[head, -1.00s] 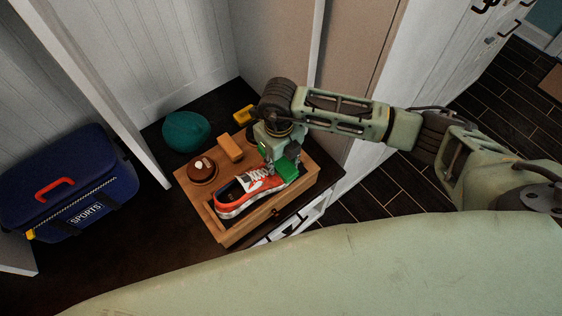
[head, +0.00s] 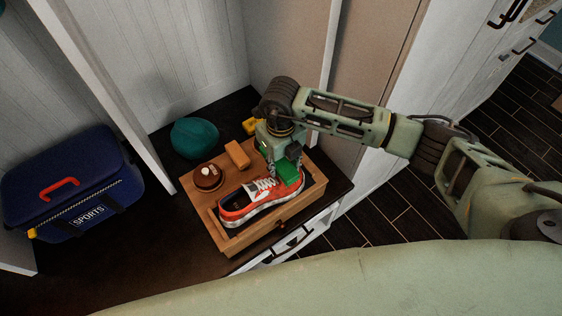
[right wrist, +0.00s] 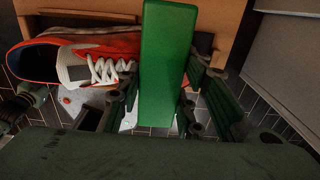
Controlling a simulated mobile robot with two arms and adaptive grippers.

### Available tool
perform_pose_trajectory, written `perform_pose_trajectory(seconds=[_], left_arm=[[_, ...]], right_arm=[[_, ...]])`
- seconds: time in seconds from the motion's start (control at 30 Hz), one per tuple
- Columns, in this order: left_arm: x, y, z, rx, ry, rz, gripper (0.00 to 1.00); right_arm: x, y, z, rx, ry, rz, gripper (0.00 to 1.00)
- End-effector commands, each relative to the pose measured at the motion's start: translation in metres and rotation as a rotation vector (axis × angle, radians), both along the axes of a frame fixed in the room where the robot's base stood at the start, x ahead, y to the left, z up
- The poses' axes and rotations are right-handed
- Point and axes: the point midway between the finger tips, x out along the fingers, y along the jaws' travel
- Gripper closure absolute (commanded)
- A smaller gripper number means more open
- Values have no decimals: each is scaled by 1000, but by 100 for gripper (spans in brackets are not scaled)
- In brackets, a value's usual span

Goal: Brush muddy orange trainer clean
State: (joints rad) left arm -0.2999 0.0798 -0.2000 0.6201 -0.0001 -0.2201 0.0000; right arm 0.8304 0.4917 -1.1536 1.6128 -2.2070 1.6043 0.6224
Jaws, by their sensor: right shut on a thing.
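The orange trainer (head: 245,200) with white laces and a pale sole lies in a wooden tray (head: 236,244) on the dark bench. It also shows in the right wrist view (right wrist: 100,45), with its opening to the left. My right gripper (head: 284,166) is over the toe end of the trainer, shut on a green block-like thing (right wrist: 165,60), likely the brush. The green thing (head: 289,172) is at the trainer's toe; any bristles are hidden, and I cannot tell if it touches. My left gripper is not in view.
In the tray are a round brown tin or brush (head: 207,178) and an orange-brown block (head: 238,154). Behind it are a teal beanie-like thing (head: 195,139) and a yellow thing (head: 250,126). A blue sports bag (head: 72,185) stands left, beyond a white divider (head: 110,95).

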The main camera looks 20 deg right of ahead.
Motion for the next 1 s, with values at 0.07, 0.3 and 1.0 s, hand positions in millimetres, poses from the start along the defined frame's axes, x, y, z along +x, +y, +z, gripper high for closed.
perform_pose_trajectory(seconds=[0.07,0.3,1.0], left_arm=[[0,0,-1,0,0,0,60],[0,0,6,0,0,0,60],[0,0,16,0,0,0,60]], right_arm=[[0,0,-1,0,0,0,95],[-10,-4,2,0,1,-1,95],[-34,-13,1,0,0,0,95]])
